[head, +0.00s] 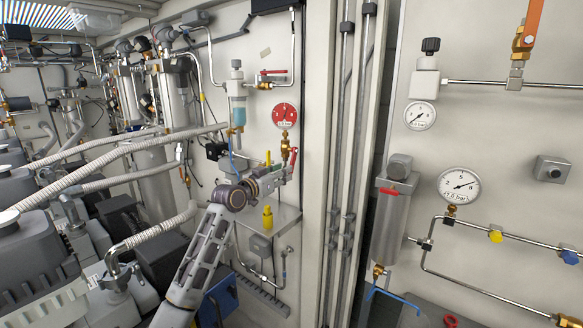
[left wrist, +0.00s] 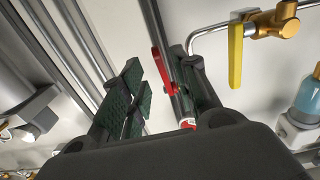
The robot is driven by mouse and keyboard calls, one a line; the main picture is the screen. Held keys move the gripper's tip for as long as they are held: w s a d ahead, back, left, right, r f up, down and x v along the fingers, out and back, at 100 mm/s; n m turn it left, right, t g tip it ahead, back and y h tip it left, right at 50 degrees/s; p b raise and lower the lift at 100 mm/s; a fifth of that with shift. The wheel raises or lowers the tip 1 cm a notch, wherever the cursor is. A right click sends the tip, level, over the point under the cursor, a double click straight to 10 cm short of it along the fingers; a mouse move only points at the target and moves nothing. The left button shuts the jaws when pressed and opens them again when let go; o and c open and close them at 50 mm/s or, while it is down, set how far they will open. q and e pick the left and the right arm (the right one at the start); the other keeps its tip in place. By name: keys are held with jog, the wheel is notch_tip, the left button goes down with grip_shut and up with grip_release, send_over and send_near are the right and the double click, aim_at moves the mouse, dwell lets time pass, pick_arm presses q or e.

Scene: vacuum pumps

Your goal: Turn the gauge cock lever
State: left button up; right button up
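The red gauge (head: 285,115) sits on a brass cock (head: 284,148) on the wall panel. A red lever (head: 293,158) hangs beside this cock. My left gripper (head: 279,178) is just below the cock, close to the lever. In the left wrist view, my left gripper (left wrist: 165,90) is open, with its fingers apart. The red lever (left wrist: 160,66) shows in the gap between the fingers, nearer the right-hand finger. I cannot tell whether a finger touches it. Part of the gauge's red rim (left wrist: 187,123) shows behind the fingers. My right gripper is not in view.
A yellow lever (left wrist: 236,55) on a brass valve is close beside the gripper. A filter with a blue bowl (head: 237,112) hangs left of the gauge. A small shelf (head: 282,218) with a yellow item (head: 267,216) is below. Hoses and pumps crowd the left.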

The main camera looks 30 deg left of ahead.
aim_at(292, 161)
pick_arm(q)
jog(key=shift+w+d+p, duration=0.15)
jog(key=shift+w+p, duration=0.55)
jog(key=shift+w, duration=2.2)
jog(key=shift+d, duration=0.1)
grip_shut()
